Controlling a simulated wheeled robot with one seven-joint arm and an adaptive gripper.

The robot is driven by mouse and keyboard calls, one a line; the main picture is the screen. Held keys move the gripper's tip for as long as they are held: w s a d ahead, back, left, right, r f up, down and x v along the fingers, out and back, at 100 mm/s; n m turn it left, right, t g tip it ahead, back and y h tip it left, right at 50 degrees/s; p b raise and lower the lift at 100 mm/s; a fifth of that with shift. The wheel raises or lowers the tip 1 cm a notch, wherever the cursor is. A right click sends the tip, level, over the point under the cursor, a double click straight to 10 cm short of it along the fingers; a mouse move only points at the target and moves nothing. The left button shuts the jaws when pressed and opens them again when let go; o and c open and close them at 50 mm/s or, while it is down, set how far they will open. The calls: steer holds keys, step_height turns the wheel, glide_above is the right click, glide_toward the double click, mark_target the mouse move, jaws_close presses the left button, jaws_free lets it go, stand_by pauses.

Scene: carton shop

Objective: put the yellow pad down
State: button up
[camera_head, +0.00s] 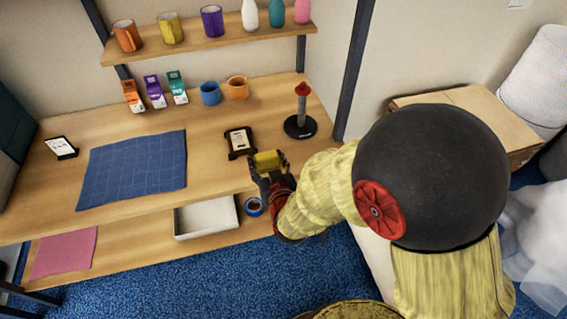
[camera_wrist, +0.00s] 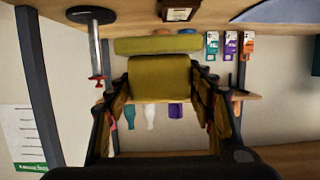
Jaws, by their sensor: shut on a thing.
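The yellow pad (camera_head: 267,160) is in my gripper (camera_head: 269,168), raised in front of the wooden bench (camera_head: 215,128) near its front edge. In the wrist view the pad (camera_wrist: 158,80) sits between the two fingers of my gripper (camera_wrist: 160,88), with a flat yellow part (camera_wrist: 157,45) beyond it. My gripper is shut on the pad. The pad is apart from the bench top as far as I can tell.
A dark stand with a white label (camera_head: 240,142) and a red-topped post on a black base (camera_head: 300,126) are behind my gripper. A blue cloth (camera_head: 135,167) lies left. Cups (camera_head: 210,93) and cartons (camera_head: 155,91) stand at the back. Bench between cloth and stand is clear.

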steer(key=w+d+f+b, duration=0.1)
steer(key=w+f, duration=0.2)
steer(key=w, duration=0.1)
steer(key=w+d+f+b, duration=0.1)
steer(key=w+d+f, duration=0.1)
steer(key=w+f, duration=0.1)
steer(key=w+d+f+b, duration=0.1)
steer(key=w+f, duration=0.2)
steer(key=w, duration=0.2)
steer(key=shift+w+d, duration=0.15)
steer(key=shift+d, duration=0.15)
steer(key=shift+w+d+f, duration=0.1)
steer(key=shift+w+f, duration=0.1)
steer(key=shift+f, duration=0.05)
steer(key=f, duration=0.1)
steer(key=f+b, duration=0.1)
steer(key=shift+w+d+f, duration=0.1)
steer(key=shift+w+f, duration=0.15)
steer(key=shift+f, duration=0.05)
steer(key=shift+f+b, duration=0.25)
steer(key=shift+b, duration=0.1)
steer(key=shift+f, duration=0.2)
steer(key=o, duration=1)
